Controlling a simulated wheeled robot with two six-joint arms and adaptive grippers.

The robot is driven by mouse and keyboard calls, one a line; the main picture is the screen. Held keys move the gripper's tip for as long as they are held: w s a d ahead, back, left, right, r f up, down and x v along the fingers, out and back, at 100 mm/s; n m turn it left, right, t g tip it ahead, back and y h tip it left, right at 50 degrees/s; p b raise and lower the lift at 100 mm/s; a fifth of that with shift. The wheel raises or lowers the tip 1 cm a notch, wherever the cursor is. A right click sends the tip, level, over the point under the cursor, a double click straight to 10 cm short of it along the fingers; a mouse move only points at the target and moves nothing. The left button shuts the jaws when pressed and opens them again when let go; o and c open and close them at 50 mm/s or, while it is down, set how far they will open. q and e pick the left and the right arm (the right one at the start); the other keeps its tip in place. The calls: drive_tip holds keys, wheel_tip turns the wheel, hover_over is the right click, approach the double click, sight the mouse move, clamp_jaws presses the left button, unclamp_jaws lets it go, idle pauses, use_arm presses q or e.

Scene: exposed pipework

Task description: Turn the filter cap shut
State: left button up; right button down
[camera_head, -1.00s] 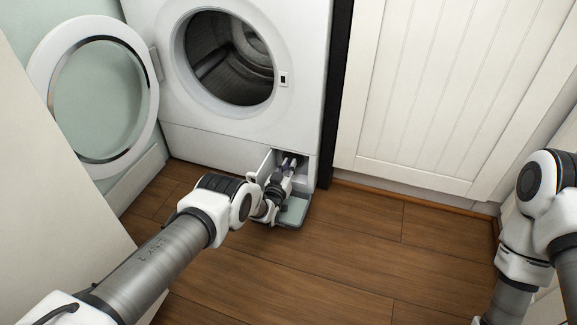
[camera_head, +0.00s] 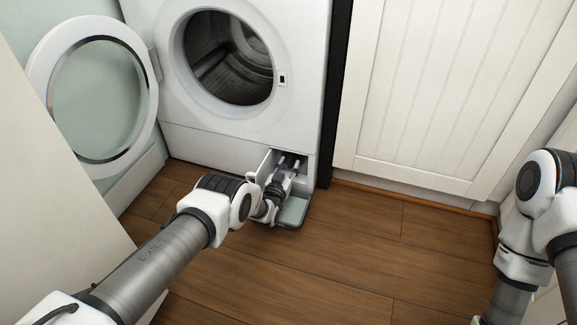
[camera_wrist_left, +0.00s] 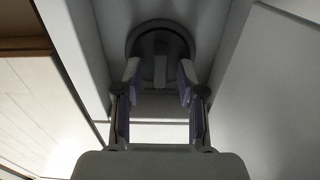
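The filter cap (camera_wrist_left: 160,32) is a dark round cap with a raised bar across its middle, set in the recess at the washing machine's lower right corner. The bar (camera_wrist_left: 160,72) looks close to upright in the left wrist view. My left gripper (camera_wrist_left: 158,78) is open, its two purple-padded fingers apart on either side of the bar with gaps showing. In the head view the left gripper (camera_head: 289,164) reaches into the recess, and I cannot make out the cap there. My right arm stands at the right edge; its gripper is out of view.
The washing machine (camera_head: 240,132) has its round door (camera_head: 95,160) swung open to the left. The small hatch flap (camera_head: 293,212) is folded down below the recess. A white cupboard (camera_head: 430,90) stands to the right. The wooden floor (camera_head: 340,260) is clear.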

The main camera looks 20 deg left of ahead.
drive_tip(key=shift+r+p, duration=0.65)
drive_tip(key=shift+r, duration=0.05)
use_arm(q)
drive_tip(key=s+a+r+n+p, duration=0.1)
drive_tip(key=s+n+p, duration=0.7)
drive_tip(key=s, duration=0.4)
drive_tip(key=w+a+r+p, duration=0.15)
drive_tip(key=r+p, duration=0.35)
drive_tip(key=r, duration=0.5)
drive_tip(key=w+d+r+p, duration=0.1)
drive_tip(key=w+r+p, duration=0.1)
drive_tip(key=r+p, duration=0.6)
drive_tip(key=s+a+r+n+g+y+p, duration=0.1)
drive_tip(key=s+r+n+p, duration=0.3)
drive_tip(key=r, duration=0.5)
drive_tip(key=s+a+g, duration=0.1)
drive_tip(key=s, duration=0.1)
drive_tip(key=shift+s+n+p, duration=0.3)
drive_tip(key=shift+n+p, duration=0.05)
drive_tip(key=shift+n, duration=0.05)
use_arm(e)
wheel_tip(320, 180, up, 26)
drive_tip(key=shift+f, duration=0.2)
